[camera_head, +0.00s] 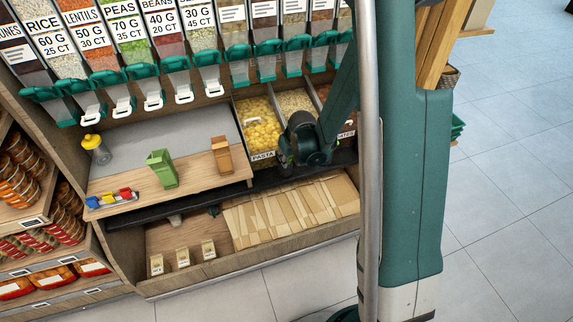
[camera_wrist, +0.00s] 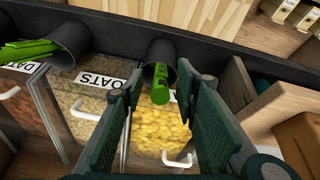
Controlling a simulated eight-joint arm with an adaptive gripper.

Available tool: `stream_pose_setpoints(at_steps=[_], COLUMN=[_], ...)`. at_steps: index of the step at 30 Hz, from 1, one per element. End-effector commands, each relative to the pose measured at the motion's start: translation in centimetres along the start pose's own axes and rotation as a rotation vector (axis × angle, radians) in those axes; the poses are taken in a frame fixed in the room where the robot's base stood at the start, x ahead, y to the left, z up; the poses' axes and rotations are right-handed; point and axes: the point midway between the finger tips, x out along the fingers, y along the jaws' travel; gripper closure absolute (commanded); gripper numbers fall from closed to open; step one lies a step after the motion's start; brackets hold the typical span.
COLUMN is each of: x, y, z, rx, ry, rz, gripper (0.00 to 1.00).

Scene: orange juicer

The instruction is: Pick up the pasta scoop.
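In the wrist view the pasta scoop shows as a green handle (camera_wrist: 159,88) sticking out of a dark round holder (camera_wrist: 161,55) at the edge of the pasta bin. Yellow pasta (camera_wrist: 158,132) lies below it. My gripper (camera_wrist: 160,76) is open, with one green padded finger on each side of the handle in the picture. Nothing is held, and I cannot tell how far the fingertips are from the handle. In the head view my gripper (camera_head: 297,150) is a dark shape over the bins, beside the pasta bin (camera_head: 258,125); its fingers and the scoop cannot be made out there.
An oats bin (camera_wrist: 80,102) and another dark holder with green handles (camera_wrist: 62,42) lie to the left in the wrist view. White pull handles (camera_wrist: 178,160) hang near the bins. In the head view a wooden shelf (camera_head: 195,180) carries a green bag (camera_head: 161,168) and a brown bag (camera_head: 222,155).

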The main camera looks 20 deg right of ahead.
Motion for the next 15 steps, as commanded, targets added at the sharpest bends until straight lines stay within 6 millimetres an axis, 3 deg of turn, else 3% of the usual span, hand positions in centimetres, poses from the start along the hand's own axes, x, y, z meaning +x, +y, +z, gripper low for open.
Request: stream_pose_setpoints(at_steps=[7,13,15], x=[-0.01,-0.01,-0.01], y=[0.0,0.0,0.0], z=[0.0,0.0,0.0], rx=[0.0,0.0,0.0], ry=[0.0,0.0,0.0], rz=[0.0,0.0,0.0], gripper=[0.71,0.97,0.99])
